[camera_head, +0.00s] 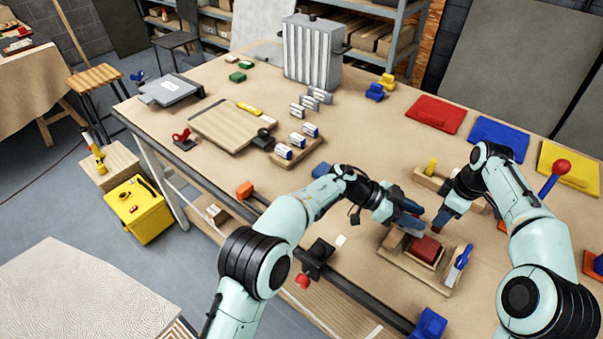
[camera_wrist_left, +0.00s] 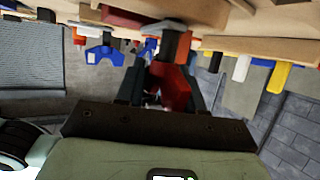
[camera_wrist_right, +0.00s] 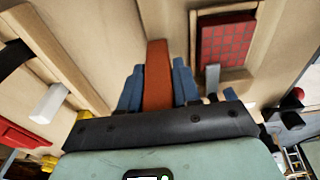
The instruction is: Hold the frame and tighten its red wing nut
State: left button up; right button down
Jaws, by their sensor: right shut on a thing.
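A wooden frame (camera_head: 449,277) with a dark red panel (camera_head: 428,249) set in it lies on the table in front of me. In the right wrist view its red gridded panel (camera_wrist_right: 226,42) is at upper right. My left gripper (camera_head: 410,224) is at the frame's far left side. In the left wrist view a red piece (camera_wrist_left: 173,88), possibly the wing nut, shows between its dark fingers; I cannot tell whether they touch it. My right gripper (camera_head: 441,219) is close beside the left one. Its blue fingers (camera_wrist_right: 157,88) are shut on a red-brown bar (camera_wrist_right: 157,62).
A blue-handled clamp (camera_head: 463,257) stands at the frame's right side. Red (camera_head: 436,113), blue (camera_head: 498,138) and yellow (camera_head: 569,166) panels lie at the back right. A wooden board (camera_head: 220,128) lies further left. The table's middle is largely clear.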

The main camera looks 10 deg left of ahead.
pick_arm(q)
jog(key=n+t, duration=0.1)
jog(key=t, duration=0.1)
jog(key=n+t, duration=0.3)
jog(key=n, duration=0.1)
jog(key=shift+w+r+t+y, duration=0.1)
jog(key=shift+w+t+y, duration=0.15)
jog(key=shift+t+y, duration=0.15)
jog(key=shift+w+n+t+y, duration=0.1)
jog(key=shift+n+t+y, duration=0.7)
jog(key=shift+n+t, duration=0.6)
jog(key=v, duration=1.2)
jog(key=w+a+r+n+t+y, duration=0.1)
jog(key=w+a+n+t, duration=0.3)
jog(key=n, duration=0.7)
jog(key=w+a+r+n+t+y, duration=0.15)
jog(key=w+a+n, duration=0.35)
jog(key=n, duration=0.7)
jog(key=w+a+f+n+y, duration=0.2)
jog(key=a+n, duration=0.3)
jog(key=n, duration=0.4)
jog(key=w+a+f+n+y, duration=0.3)
jog(key=a+n+y, duration=0.2)
jog(key=n, duration=0.4)
jog(key=shift+f+n+t, duration=0.3)
jog(key=shift+t, duration=0.05)
jog(key=shift+w+a, duration=0.1)
